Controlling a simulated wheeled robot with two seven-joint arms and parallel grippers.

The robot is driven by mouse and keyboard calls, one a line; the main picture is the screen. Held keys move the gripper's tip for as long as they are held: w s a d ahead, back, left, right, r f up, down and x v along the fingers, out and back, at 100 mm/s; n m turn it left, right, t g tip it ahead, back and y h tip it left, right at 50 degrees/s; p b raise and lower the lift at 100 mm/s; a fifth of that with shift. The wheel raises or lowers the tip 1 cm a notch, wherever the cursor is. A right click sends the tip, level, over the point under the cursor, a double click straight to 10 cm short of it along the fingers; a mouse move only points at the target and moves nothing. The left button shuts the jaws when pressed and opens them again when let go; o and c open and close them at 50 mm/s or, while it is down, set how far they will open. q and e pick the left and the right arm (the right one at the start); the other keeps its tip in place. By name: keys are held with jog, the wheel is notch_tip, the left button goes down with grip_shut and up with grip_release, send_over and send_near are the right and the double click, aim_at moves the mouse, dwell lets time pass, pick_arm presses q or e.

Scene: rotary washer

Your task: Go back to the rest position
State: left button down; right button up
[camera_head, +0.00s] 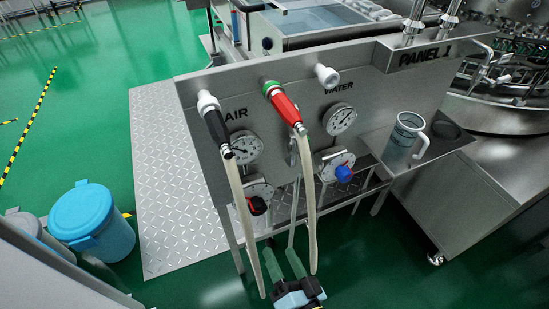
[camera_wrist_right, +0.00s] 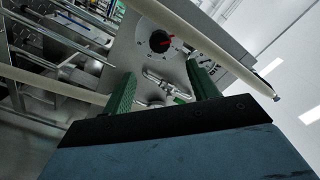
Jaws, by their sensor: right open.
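My right gripper (camera_head: 285,264) shows at the bottom middle of the head view, below the panel. Its two green fingers are apart with nothing between them. In the right wrist view the fingers (camera_wrist_right: 160,92) are also spread, with the panel's lower part (camera_wrist_right: 125,45) beyond them. My left gripper is in neither view. The grey panel (camera_head: 205,85) carries a black-handled hose connector (camera_head: 215,124) at AIR and a red one (camera_head: 285,106) near WATER. Their pale hoses hang down beside the right gripper; contact cannot be told.
A jug (camera_head: 403,138) stands on the side shelf (camera_head: 440,150) at the right. A blue bin (camera_head: 95,222) stands at left. Green floor (camera_head: 60,130) is open there.

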jog(key=s+d+f+n+g+h+p, duration=0.1)
jog(key=s+d+f+n+g, duration=0.3)
jog(key=f, duration=0.7)
jog(key=s+d+f+n+g+h+p, duration=0.1)
jog(key=s+d+f+g+p, duration=0.2)
jog(key=d+f, duration=0.55)
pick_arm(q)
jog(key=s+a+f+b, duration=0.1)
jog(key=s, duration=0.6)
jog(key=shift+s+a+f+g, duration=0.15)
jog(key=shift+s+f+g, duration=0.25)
pick_arm(e)
jog(key=s+d+f+n+g+h, duration=0.3)
jog(key=s+d+f+g, duration=0.6)
jog(key=s+d+f, duration=0.5)
jog(key=s+d+h, duration=0.1)
jog(key=s, duration=0.3)
jog(key=shift+f+h, duration=0.15)
jog(key=shift+h, duration=0.15)
jog(key=shift+a, duration=0.1)
